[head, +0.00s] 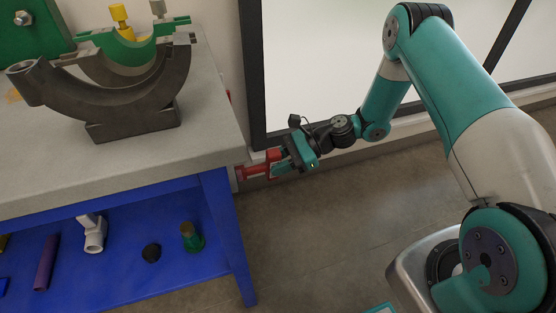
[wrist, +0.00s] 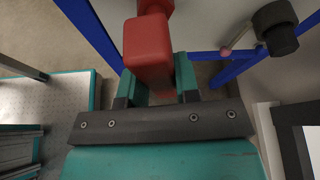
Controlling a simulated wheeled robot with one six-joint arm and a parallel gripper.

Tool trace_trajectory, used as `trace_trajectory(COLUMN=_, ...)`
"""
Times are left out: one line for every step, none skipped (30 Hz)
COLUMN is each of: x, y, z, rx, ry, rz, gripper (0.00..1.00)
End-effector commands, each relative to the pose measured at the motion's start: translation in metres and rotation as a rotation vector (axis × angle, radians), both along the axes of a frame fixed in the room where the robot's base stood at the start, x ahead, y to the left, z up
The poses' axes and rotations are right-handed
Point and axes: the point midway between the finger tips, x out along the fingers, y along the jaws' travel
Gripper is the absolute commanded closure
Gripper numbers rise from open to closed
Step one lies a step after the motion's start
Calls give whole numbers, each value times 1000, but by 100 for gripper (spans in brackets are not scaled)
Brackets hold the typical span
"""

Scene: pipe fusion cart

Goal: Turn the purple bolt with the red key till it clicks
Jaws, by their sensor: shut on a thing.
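My gripper (head: 282,164) is at the right end of the workbench in the head view, shut on the red key (head: 254,171). In the wrist view the red key (wrist: 148,52) stands between the two teal fingers (wrist: 156,78), and its far end runs out of the top of the picture. The key is beside the bench's end, near the top's edge; whether it touches anything there I cannot tell. I cannot make out the purple bolt in either view; the key and gripper may hide it.
A grey clamp cradle (head: 140,118) with a yellow knob (head: 120,17) stands on the bench top (head: 205,140). A purple rod (head: 46,262), a white pipe fitting (head: 93,234) and a green piece (head: 192,238) lie on the blue lower shelf (head: 130,279).

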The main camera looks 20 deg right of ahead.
Motion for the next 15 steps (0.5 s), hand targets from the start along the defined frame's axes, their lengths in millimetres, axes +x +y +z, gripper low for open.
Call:
trace_trajectory(x=0, y=1, z=2, rx=1, ry=16, rz=2, gripper=100)
trace_trajectory(x=0, y=1, z=2, rx=1, ry=27, rz=2, gripper=100)
trace_trajectory(x=0, y=1, z=2, rx=1, ry=40, rz=2, gripper=100)
trace_trajectory(x=0, y=1, z=2, rx=1, ry=51, rz=2, gripper=100)
trace_trajectory(x=0, y=1, z=2, rx=0, ry=60, rz=1, gripper=100)
trace_trajectory(x=0, y=1, z=2, rx=0, ry=74, rz=1, gripper=100)
trace_trajectory(x=0, y=1, z=1, rx=0, ry=86, rz=1, gripper=100)
trace_trajectory(x=0, y=1, z=1, rx=1, ry=99, rz=2, gripper=100)
trace_trajectory(x=0, y=1, z=1, rx=1, ry=116, rz=2, gripper=100)
trace_trajectory(x=1, y=1, z=1, rx=1, ry=126, rz=1, gripper=100)
trace_trajectory(x=1, y=1, z=1, rx=0, ry=135, rz=1, gripper=100)
trace_trajectory(x=1, y=0, z=1, rx=0, ry=144, rz=1, gripper=100)
trace_trajectory(x=1, y=0, z=1, rx=0, ry=151, rz=1, gripper=100)
trace_trajectory(x=1, y=0, z=1, rx=0, ry=156, rz=1, gripper=100)
trace_trajectory(x=1, y=0, z=1, rx=0, ry=160, rz=1, gripper=100)
